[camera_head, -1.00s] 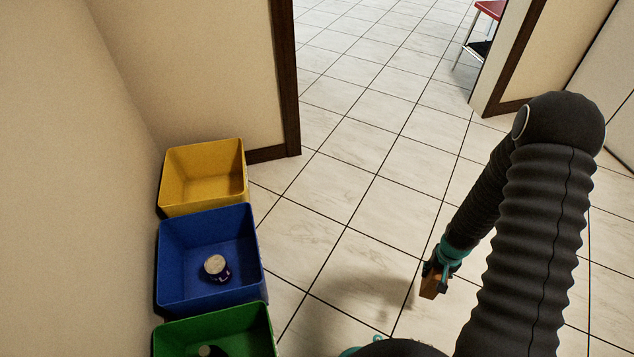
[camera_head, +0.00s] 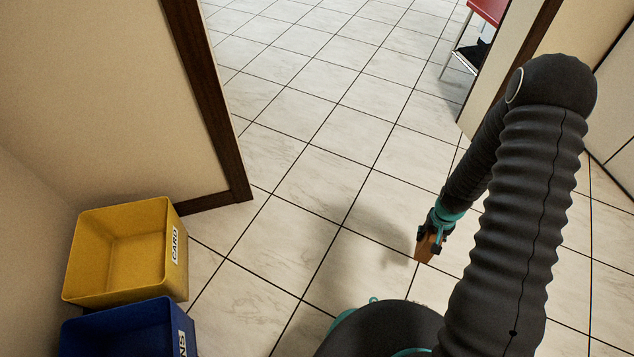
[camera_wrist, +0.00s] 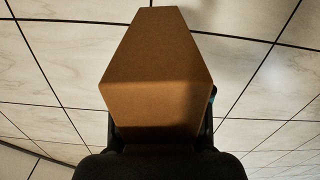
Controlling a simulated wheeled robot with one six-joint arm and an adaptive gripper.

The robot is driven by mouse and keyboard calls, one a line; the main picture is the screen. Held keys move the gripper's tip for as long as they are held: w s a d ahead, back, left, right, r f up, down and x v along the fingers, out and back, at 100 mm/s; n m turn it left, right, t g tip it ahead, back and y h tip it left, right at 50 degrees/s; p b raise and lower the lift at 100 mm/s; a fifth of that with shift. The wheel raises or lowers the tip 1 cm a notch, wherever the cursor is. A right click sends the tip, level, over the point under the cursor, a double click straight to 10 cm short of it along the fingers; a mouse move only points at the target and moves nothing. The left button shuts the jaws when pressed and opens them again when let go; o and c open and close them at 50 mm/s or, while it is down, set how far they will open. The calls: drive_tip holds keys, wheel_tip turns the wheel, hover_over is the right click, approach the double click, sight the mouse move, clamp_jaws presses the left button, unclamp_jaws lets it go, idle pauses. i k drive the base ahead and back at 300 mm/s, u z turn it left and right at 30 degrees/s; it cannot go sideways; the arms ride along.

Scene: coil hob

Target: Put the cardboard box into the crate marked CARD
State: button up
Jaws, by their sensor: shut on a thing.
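The cardboard box (camera_wrist: 155,85) is brown and fills the middle of the wrist view. My gripper (camera_head: 432,238) is shut on it and holds it above the tiled floor; the box (camera_head: 425,252) shows small below the fingers in the head view. The yellow crate (camera_head: 80,245) stands on the floor at the lower left, with a CARD label on its right side. It looks empty. The held box is well to the right of the crate, apart from it.
A blue crate (camera_head: 179,350) stands just in front of the yellow one, partly cut off. A wall and a dark-framed doorway (camera_head: 222,140) are behind the crates. A red chair (camera_head: 487,10) is beyond the doorway. The tiles between crate and gripper are clear.

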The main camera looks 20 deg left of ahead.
sight(147, 268)
drive_tip(key=i, duration=1.45)
drive_tip(key=u, duration=3.2)
